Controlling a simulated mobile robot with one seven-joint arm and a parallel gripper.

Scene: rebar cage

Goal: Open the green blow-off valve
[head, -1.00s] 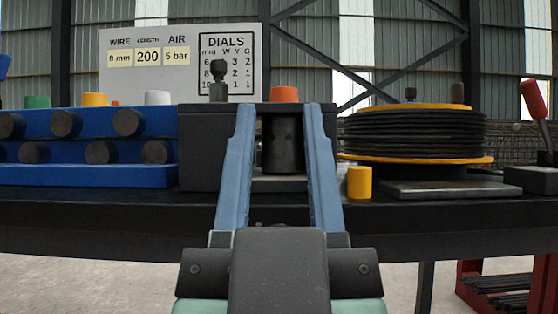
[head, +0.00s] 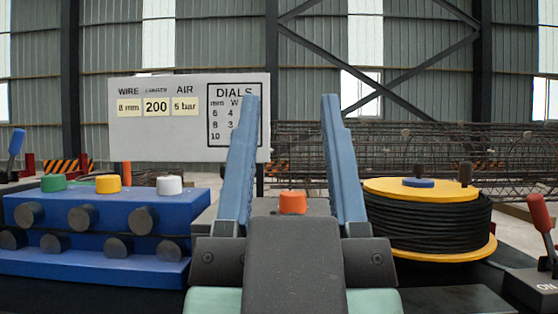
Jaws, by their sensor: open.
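A green knob (head: 53,183) stands on top of the blue block (head: 115,205) at the left, beside a yellow knob (head: 108,183) and a white knob (head: 170,185). I cannot tell whether this green knob is the blow-off valve; no other green fitting shows. My gripper (head: 290,98) points up and away in the middle of the view, its two blue fingers apart with nothing between them. It is well to the right of the green knob and apart from it. An orange cap (head: 292,202) shows behind and below the fingers.
A black wire coil (head: 425,222) with yellow flanges stands to the right. A red lever (head: 540,212) is at the far right and a blue lever (head: 16,143) at the far left. A dials sign (head: 165,135) and rebar cage (head: 400,150) are behind.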

